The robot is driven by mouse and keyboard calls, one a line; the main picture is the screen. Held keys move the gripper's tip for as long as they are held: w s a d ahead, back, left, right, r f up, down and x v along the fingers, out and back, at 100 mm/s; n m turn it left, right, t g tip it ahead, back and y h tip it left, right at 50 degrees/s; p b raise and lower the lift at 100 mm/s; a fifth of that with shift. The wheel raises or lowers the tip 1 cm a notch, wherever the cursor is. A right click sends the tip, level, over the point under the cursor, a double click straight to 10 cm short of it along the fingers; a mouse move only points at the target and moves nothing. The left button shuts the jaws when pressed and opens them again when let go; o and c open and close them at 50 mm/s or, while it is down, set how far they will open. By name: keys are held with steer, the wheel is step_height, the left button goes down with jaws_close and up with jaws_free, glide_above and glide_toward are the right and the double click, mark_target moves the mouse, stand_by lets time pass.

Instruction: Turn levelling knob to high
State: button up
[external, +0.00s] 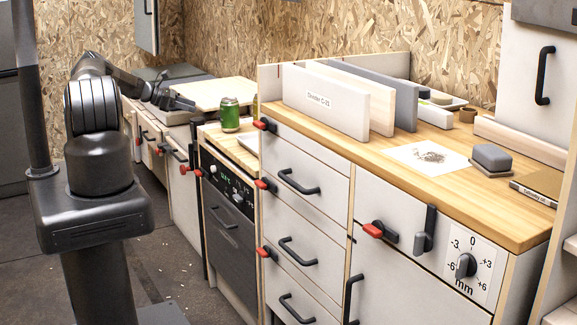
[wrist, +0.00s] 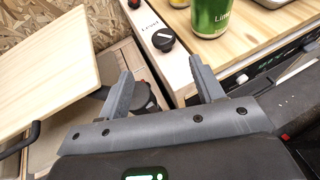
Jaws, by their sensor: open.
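A round black knob (wrist: 163,40) with a white pointer line sits on a pale narrow panel in the wrist view, beside small dark lettering that is hard to read. My gripper (wrist: 160,68) is open and empty, its two grey fingers spread below the knob and apart from it. In the external view my gripper (external: 172,101) is at the far end of the counter, partly hidden by my arm. A second black knob (external: 466,265), on a white dial marked from -6 to +6 mm, is on the front right cabinet, far from my gripper.
A green can (wrist: 210,17) stands just right of the knob; it also shows in the external view (external: 230,114). A wooden board (wrist: 45,62) lies at left in the wrist view. A black and red latch (wrist: 146,98) is below, between the fingers.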

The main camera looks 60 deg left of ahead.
steer(key=n+y, duration=0.4)
steer(key=y, duration=0.1)
glide_toward(219, 115)
steer(key=shift+t, duration=0.4)
steer(key=x, duration=0.8)
steer(key=shift+w+d+f, duration=0.1)
steer(key=shift+d+f, duration=0.3)
steer(key=shift+c, duration=0.5)
steer(key=c, duration=0.9)
steer(key=shift+o, duration=0.2)
steer(key=shift+w+a+f+m+h, duration=0.1)
steer(key=shift+a+m+h, duration=0.2)
steer(key=shift+m+h, duration=0.65)
steer(key=shift+a+m+h, duration=0.3)
steer(key=shift+m+h, duration=0.45)
steer(key=shift+h, duration=0.4)
steer(key=shift+g, duration=0.4)
steer(key=shift+m+h, duration=0.6)
